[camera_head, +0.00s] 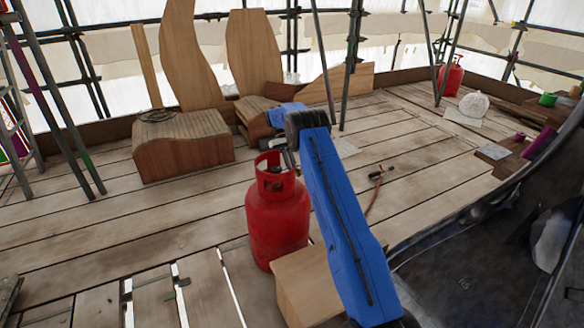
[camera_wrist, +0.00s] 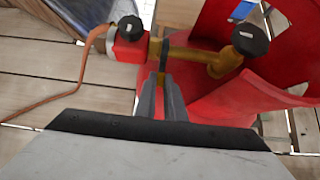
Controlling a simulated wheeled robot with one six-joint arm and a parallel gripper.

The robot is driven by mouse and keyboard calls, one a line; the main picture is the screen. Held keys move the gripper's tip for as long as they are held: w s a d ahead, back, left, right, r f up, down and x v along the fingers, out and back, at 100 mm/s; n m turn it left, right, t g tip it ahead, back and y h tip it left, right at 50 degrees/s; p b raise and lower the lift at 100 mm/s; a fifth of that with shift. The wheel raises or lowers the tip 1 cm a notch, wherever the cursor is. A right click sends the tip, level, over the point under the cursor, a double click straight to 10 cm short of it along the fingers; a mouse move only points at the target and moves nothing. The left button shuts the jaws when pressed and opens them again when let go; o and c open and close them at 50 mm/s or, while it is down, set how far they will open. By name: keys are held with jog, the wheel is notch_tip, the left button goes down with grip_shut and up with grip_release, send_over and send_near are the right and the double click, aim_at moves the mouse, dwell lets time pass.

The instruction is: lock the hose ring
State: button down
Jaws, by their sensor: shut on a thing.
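A red gas bottle (camera_head: 277,220) stands upright on the planks, its collar open at the top. In the wrist view its red collar (camera_wrist: 290,25) surrounds a brass valve (camera_wrist: 208,60) with a black knob (camera_wrist: 250,39). A red regulator (camera_wrist: 130,46) with another black knob sits at the left, in line with the valve. The dark hose ring (camera_wrist: 165,52) is around the brass between them. My gripper (camera_wrist: 165,80) is shut on the lower part of the ring; its fingers hide the gripped part. In the head view my gripper shows poorly beside the bottle's collar.
An orange hose (camera_wrist: 82,70) runs from the regulator down to the left. A wooden box (camera_head: 305,285) stands beside the bottle. A slatted wooden block (camera_head: 180,155) and tall curved boards stand behind.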

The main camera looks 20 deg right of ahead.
jog(key=shift+s+f+g, duration=0.1)
jog(key=shift+f+g, duration=0.2)
jog(key=shift+g, duration=0.1)
dwell(0.3)
jog(key=c, duration=1.8)
grip_release()
jog(key=shift+c, duration=0.2)
jog(key=shift+r, duration=0.1)
